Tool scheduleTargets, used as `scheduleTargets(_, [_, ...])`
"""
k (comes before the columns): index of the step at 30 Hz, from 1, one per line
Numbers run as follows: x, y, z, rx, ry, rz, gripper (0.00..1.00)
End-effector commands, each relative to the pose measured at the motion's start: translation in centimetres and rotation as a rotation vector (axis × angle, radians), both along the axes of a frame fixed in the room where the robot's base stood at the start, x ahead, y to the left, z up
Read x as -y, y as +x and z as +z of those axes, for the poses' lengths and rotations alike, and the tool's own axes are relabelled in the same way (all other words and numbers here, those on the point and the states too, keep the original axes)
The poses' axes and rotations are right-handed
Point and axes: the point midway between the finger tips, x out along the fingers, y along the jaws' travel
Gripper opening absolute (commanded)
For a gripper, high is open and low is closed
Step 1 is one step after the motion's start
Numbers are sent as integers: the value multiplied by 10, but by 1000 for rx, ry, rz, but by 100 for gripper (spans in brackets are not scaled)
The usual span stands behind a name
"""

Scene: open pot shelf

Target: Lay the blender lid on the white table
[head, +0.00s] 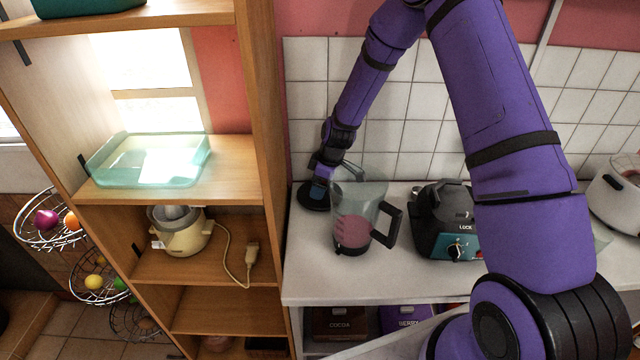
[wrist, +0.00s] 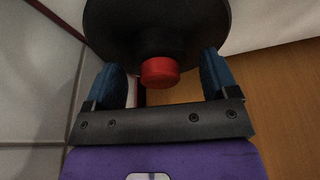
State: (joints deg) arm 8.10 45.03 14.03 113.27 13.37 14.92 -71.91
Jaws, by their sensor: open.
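The blender lid (head: 312,197) is a dark disc at the back left of the white table (head: 320,274), near the shelf's side. It appears to lie flat on the tabletop. In the wrist view the lid (wrist: 190,22) is black with a red knob (wrist: 159,72). My gripper (head: 321,178) is just above the lid. In the wrist view its blue fingers stand apart on either side of the knob, with gaps between. The lid's underside is hidden. The clear blender pitcher (head: 352,210), with pink contents and a black handle, stands just right of the lid.
A black and teal appliance (head: 445,222) stands right of the pitcher. A wooden shelf (head: 268,120) rises close on the left, holding a glass dish (head: 150,160) and a cream juicer (head: 183,232). A tiled wall (head: 305,95) is behind. The table's front left is clear.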

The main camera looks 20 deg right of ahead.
Motion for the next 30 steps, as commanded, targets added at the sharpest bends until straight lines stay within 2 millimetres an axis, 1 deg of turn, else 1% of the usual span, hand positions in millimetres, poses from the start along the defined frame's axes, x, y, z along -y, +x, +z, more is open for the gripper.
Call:
scheduleTargets(5, [4, -1, 17, 4, 0, -1, 80])
scheduleTargets(8, [8, -4, 34, 4, -1, 0, 80])
scheduleTargets(15, [19, -10, 80, 5, -1, 0, 80])
scheduleTargets(18, [23, -12, 95, 4, -1, -1, 80])
scheduleTargets(21, [26, -14, 107, 3, -1, -1, 80])
scheduleTargets(24, [27, -15, 113, 1, 0, 0, 80])
scheduleTargets(30, [28, -16, 118, 0, 0, 0, 80])
